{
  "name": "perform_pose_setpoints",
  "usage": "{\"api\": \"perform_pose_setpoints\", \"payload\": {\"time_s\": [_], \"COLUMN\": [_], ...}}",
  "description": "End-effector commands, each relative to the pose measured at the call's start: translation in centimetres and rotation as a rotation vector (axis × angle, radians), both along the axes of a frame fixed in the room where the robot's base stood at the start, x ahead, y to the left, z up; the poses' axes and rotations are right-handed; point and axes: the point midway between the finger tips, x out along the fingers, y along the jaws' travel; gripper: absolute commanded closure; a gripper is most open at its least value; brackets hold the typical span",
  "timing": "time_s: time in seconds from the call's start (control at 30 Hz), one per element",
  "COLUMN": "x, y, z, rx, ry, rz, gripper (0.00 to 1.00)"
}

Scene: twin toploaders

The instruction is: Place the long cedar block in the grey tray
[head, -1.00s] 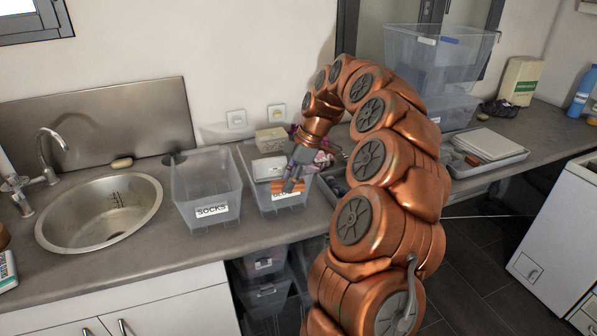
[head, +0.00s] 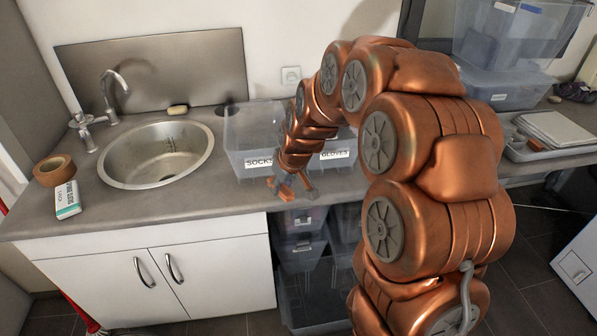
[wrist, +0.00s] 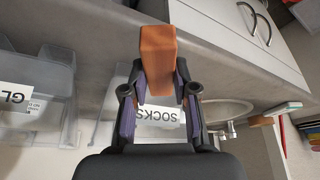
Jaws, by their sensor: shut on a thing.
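My gripper (wrist: 160,95) is shut on a long orange-brown cedar block (wrist: 158,50). In the wrist view the block sticks out beyond the fingers, with the counter edge behind it. In the head view my gripper (head: 288,188) is by the counter's front edge, in front of the SOCKS bin, with part of the block (head: 272,184) showing beside it. A shallow grey tray (head: 514,154) lies on the counter at the right, far from my gripper. It holds a pale flat board and small brown pieces.
Clear bins labelled SOCKS (head: 240,135) and GLOVES (head: 338,165) stand behind my gripper, the latter partly hidden by my arm. A sink (head: 157,155) is at the left. Stacked clear bins (head: 508,45) stand at the back right.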

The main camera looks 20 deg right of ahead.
Motion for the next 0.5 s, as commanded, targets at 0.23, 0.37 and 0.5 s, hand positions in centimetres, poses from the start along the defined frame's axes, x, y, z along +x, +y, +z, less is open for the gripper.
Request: {"api": "perform_pose_setpoints", "payload": {"time_s": [0.23, 0.37, 0.5], "x": [0.1, 0.3, 0.4], "y": [2.7, 3.6, 4.5], "z": [-1.8, -2.4, -3.0], "rx": [-0.002, -0.001, -0.003], "ry": [0.003, 0.002, 0.000], "rz": [-0.127, -0.179, -0.227], "gripper": [0.93, 0.93, 0.93]}}
